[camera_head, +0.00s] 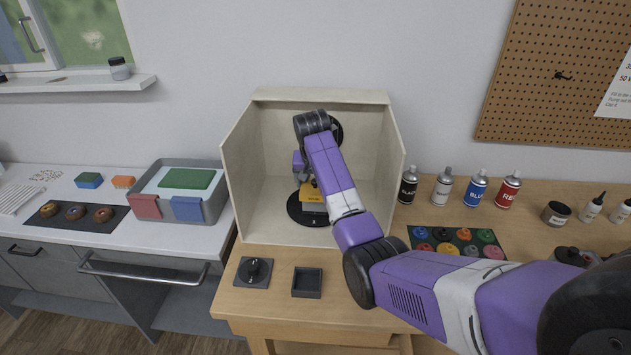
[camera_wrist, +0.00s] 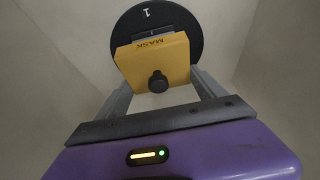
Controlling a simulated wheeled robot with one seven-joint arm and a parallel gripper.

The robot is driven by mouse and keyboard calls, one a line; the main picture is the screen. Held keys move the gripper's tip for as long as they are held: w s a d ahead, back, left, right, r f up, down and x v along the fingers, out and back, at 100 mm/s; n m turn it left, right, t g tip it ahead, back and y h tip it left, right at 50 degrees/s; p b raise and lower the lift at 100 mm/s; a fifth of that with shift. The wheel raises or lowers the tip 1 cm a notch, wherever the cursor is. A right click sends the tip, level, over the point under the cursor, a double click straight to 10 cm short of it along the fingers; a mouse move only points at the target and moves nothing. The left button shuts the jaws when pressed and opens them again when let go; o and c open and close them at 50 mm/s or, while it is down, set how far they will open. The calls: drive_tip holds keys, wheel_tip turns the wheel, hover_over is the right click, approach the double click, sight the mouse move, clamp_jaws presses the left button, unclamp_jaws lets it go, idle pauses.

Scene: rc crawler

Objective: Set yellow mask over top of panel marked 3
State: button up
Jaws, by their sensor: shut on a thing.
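The yellow mask (camera_wrist: 153,60), lettered MASK and with a dark round knob, is between the two fingers of my gripper (camera_wrist: 159,80) in the wrist view. My gripper is shut on it. The mask (camera_head: 313,193) also shows in the head view inside the pale booth, above the black round turntable (camera_head: 296,213). In the wrist view the black disc (camera_wrist: 147,14) behind the mask bears a white 1, and part of a grey piece shows at the mask's edge. I cannot tell whether the mask touches it. No panel marked 3 is readable; my arm and the mask hide part of the turntable.
The booth (camera_head: 240,195) has side walls close around my arm and an open front. A black knob on a square plate (camera_head: 254,272) and a small dark tray (camera_head: 307,282) stand before it. Spray cans (camera_head: 441,187) stand to the right, a grey tub (camera_head: 181,207) to the left.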

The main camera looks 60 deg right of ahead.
drive_tip(key=shift+f, duration=0.7)
idle(0.4)
drive_tip(key=o, duration=1.3)
drive_tip(key=shift+r+p, duration=0.6)
drive_tip(key=shift+r, duration=3.4)
